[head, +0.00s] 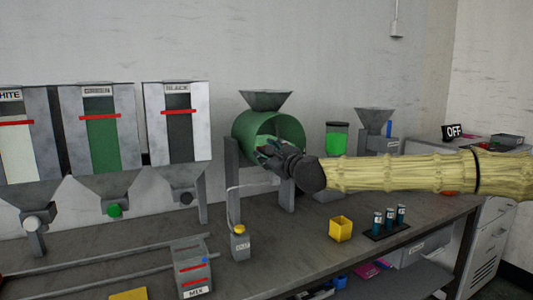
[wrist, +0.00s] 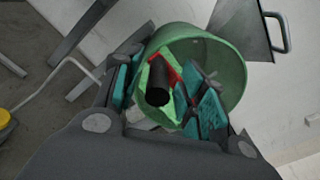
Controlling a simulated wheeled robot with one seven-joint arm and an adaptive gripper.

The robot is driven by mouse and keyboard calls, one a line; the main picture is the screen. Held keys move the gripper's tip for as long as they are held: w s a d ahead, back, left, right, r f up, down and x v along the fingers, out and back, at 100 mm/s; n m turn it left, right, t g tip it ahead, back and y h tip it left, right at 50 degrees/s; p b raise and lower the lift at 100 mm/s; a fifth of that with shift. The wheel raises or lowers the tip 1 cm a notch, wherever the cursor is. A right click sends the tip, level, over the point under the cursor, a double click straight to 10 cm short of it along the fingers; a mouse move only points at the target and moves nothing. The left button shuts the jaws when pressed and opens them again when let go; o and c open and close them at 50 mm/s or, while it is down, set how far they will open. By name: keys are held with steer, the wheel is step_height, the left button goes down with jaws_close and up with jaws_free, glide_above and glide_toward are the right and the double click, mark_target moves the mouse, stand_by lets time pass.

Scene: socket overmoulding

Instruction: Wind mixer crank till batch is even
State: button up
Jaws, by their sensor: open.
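The mixer is a green drum (head: 299,127) on grey legs with a grey hopper (head: 266,99) on top. The drum (wrist: 229,70) also fills the middle of the wrist view. The crank shows there as a red arm (wrist: 178,66) with a black cylindrical handle (wrist: 157,90) pointing towards the camera. My gripper (head: 268,148) is in front of the drum and hides its crank in the head view. In the wrist view my gripper (wrist: 163,92) is open, with its teal fingers on either side of the black handle. I cannot tell whether either finger touches it. The batch inside is not visible.
Several labelled hoppers, one marked black (head: 177,120), stand at the left. A grey MIX box (head: 192,270), a yellow-topped post (head: 240,243), a yellow cup (head: 341,229) and a rack of vials (head: 388,222) are on the bench. An OFF sign (head: 453,132) is at the right.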

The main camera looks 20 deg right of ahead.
steer(key=s+d, duration=0.2)
steer(key=s, duration=0.8)
steer(key=shift+f, duration=0.1)
stand_by(0.3)
